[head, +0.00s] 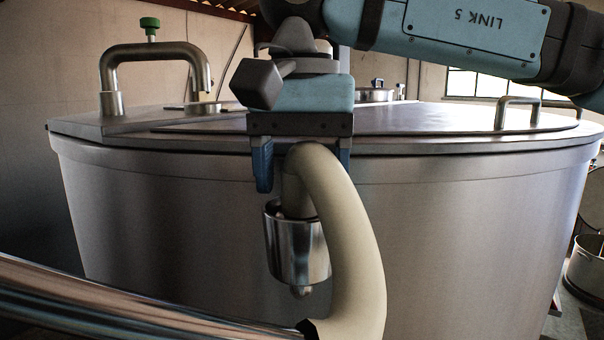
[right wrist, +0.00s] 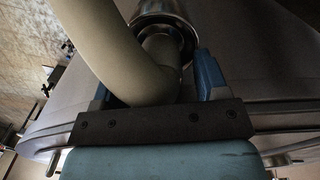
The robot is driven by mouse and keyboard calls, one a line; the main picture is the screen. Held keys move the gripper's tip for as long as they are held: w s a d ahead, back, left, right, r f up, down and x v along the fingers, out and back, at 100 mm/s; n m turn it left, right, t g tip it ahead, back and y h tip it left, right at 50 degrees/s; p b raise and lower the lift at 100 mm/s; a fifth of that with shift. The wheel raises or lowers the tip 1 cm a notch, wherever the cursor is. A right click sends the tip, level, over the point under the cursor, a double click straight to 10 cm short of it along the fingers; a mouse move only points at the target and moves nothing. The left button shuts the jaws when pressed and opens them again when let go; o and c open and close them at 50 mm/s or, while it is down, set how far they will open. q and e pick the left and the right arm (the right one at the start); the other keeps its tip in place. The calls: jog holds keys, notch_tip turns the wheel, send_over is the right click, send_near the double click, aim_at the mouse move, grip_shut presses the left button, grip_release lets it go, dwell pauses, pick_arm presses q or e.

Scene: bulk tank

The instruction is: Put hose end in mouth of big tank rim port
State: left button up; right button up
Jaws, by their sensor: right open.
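The big tank (head: 170,220) is a wide steel vessel with a flat lid. A cream hose (head: 358,240) arches up to my right gripper and bends back down. Its short end (head: 293,190) points down into a steel cup-like mouth (head: 297,250) in front of the tank wall. How deep it sits is hidden. My right gripper (head: 303,178) is open, with its blue fingers on either side of the hose bend. The right wrist view shows the hose (right wrist: 105,45) and the steel mouth (right wrist: 163,18) between the fingers. My left gripper is not in view.
A bent steel pipe with a green knob (head: 150,27) stands on the tank lid at the left. A handle (head: 518,106) is at the lid's right. A shiny pipe (head: 130,305) crosses the lower left, reaching the hose's lower end. A metal pot (head: 585,262) stands far right.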

notch_tip(320, 180, up, 12)
jog(key=shift+b, duration=0.4)
jog(key=shift+f, duration=0.2)
